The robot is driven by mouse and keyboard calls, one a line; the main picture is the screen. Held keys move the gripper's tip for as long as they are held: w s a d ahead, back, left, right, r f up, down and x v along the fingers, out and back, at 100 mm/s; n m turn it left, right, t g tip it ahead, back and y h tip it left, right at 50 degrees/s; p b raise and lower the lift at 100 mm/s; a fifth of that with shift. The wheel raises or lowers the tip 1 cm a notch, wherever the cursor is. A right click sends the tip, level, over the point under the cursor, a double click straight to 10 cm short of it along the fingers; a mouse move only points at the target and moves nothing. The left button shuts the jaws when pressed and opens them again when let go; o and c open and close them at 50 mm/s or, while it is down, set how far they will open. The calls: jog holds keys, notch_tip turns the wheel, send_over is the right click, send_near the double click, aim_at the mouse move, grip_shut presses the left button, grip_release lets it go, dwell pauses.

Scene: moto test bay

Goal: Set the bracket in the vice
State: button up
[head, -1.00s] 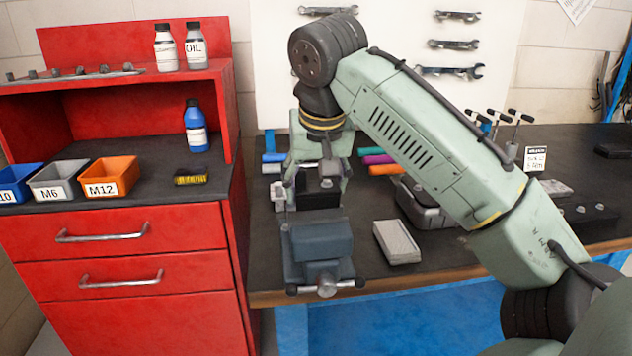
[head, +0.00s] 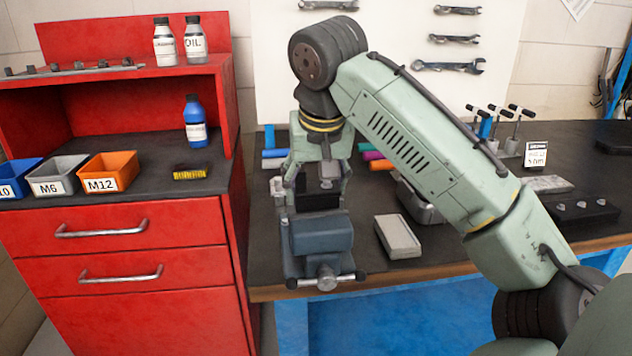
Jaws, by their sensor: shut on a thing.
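The vice (head: 322,240) is blue-grey and sits at the front left of the dark workbench, with its screw and handle facing me. My gripper (head: 319,184) points down over the back part of the vice, behind its front jaw. It is shut on a small grey piece, seemingly the bracket (head: 328,171), which shows between the fingers. The lower end of the bracket and the fingertips are partly hidden, so I cannot tell whether the bracket touches the jaws.
A pale grey block (head: 398,237) lies right of the vice. The red cabinet (head: 150,245) with bins stands close on the left. Coloured rolls (head: 375,160) lie at the back.

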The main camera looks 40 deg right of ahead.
jog(key=shift+f+b, duration=0.4)
jog(key=shift+f, duration=0.25)
jog(key=o, duration=1.4)
jog(key=v, duration=1.2)
